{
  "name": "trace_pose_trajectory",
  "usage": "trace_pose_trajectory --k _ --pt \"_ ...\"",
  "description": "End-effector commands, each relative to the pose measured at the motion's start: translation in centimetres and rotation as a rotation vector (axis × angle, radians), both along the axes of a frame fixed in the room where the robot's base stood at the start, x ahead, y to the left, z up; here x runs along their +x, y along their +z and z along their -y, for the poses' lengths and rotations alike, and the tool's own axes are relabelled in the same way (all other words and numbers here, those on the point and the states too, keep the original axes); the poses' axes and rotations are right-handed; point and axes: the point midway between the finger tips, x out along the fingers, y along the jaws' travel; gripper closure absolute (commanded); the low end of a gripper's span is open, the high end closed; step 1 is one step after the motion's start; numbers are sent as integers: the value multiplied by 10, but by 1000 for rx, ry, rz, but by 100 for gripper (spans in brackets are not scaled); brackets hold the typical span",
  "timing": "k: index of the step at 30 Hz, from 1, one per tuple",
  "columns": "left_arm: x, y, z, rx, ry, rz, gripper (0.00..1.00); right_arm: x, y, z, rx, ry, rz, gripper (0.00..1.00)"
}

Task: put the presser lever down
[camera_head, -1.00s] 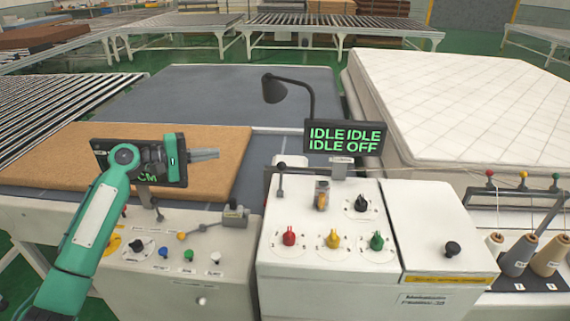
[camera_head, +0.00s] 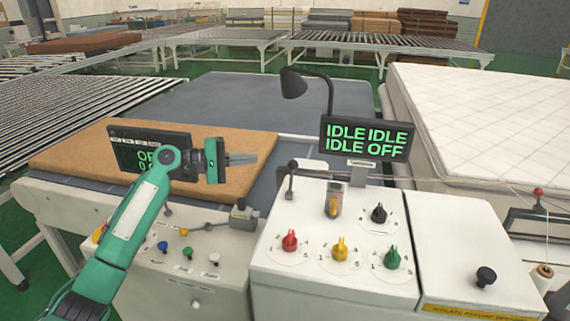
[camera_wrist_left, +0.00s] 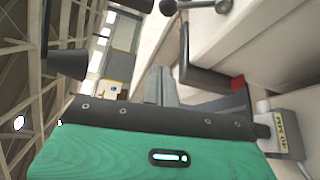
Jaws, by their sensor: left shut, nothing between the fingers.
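An upright lever with a black knob (camera_head: 292,165) stands at the left edge of the white control cabinet (camera_head: 335,285); it looks like the presser lever, though no label confirms it. My right gripper is not in view.
A display (camera_head: 366,138) reads IDLE IDLE, IDLE OFF. Red, yellow, green and black knobs sit on the cabinet top. A black lamp (camera_head: 294,83) rises behind. A brown pad (camera_head: 85,150) lies behind my left arm; a white mattress (camera_head: 490,120) is at right.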

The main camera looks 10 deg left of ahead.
Motion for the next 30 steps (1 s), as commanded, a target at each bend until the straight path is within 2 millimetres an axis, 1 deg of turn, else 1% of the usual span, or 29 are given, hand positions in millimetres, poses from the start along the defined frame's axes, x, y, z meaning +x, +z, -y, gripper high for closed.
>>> trace_pose_trajectory --k 5,8,11,20,21,24,30 --pt "2 0 5 0 -1 0 100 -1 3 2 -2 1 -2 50" --pt "8 1 14 -2 -2 0 100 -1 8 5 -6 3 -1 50" --pt "17 0 30 -2 -3 -2 100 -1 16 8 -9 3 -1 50" --pt "49 -5 87 -2 -3 -2 100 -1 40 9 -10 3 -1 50" --pt "48 -6 89 1 0 -1 100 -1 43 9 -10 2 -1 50" --pt "32 -4 90 3 -1 -1 100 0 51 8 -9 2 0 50" --pt "15 -3 93 3 -1 -2 100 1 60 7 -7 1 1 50"
